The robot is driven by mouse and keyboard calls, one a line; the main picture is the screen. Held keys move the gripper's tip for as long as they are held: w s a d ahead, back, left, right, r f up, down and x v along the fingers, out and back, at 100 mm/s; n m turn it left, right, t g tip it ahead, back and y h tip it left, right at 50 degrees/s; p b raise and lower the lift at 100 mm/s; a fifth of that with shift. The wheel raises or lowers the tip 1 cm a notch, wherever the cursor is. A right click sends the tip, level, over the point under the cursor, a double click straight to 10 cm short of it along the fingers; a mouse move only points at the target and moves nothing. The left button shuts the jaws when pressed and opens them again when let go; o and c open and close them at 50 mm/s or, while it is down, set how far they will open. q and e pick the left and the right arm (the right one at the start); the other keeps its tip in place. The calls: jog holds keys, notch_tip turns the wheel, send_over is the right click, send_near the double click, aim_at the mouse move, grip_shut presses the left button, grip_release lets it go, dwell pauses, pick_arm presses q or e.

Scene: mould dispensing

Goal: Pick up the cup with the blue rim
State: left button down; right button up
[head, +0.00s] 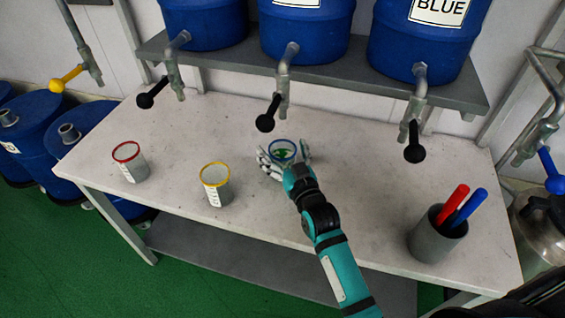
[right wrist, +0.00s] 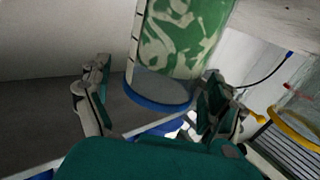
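The cup with the blue rim (head: 283,142) stands on the table, below and a little right of the middle tap. My right gripper (head: 283,163) is at this cup, partly hiding its body. In the right wrist view the blue rim (right wrist: 158,106) and a green-and-white patterned part (right wrist: 180,38) show. My right gripper's fingers (right wrist: 155,95) are on either side of the cup. A gap shows at the left finger; the right finger is close to the wall, and contact cannot be told. My left gripper is not in view.
A red-rimmed cup (head: 130,164) and a yellow-rimmed cup (head: 215,186) stand to the left on the white table (head: 180,215). A grey holder (head: 434,238) with a red and a blue marker stands at right. Taps with black handles, such as the middle one (head: 268,117), hang over the back.

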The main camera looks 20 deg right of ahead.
jog(key=c, duration=1.4)
